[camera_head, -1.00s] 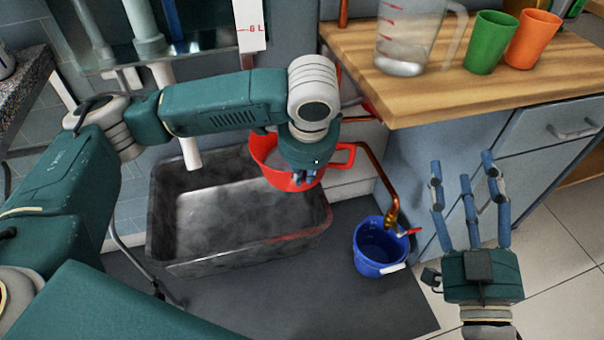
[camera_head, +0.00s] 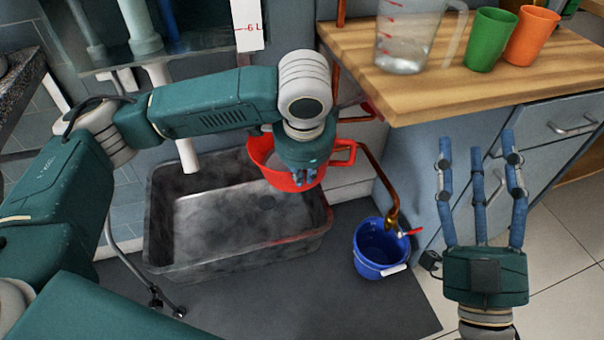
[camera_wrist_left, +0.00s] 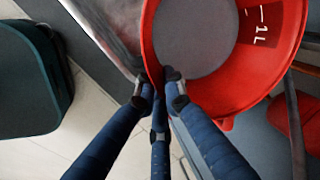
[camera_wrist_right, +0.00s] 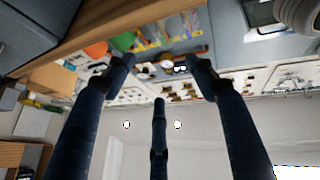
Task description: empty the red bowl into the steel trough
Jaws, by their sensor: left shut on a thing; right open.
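The red bowl (camera_head: 268,170) has a side handle and hangs upright or nearly so over the right end of the steel trough (camera_head: 180,264). My left gripper (camera_head: 303,180) is shut on the bowl's near rim. In the left wrist view the fingers (camera_wrist_left: 160,80) pinch the red wall of the bowl (camera_wrist_left: 270,70), which has a 1 L mark and a grey inside. I cannot tell whether the grey is contents. The trough stands on a dark mat, its grey floor visible. My right gripper (camera_head: 480,155) is open and empty, fingers up, at the right by the cabinet.
A blue bucket (camera_head: 372,265) stands on the dark mat (camera_head: 300,300) under a copper tap (camera_head: 391,218) with a red lever. A wooden counter (camera_head: 440,90) carries a clear jug (camera_head: 405,40), a green cup (camera_head: 490,42) and an orange cup (camera_head: 533,38). A white pipe (camera_head: 188,155) ends above the trough.

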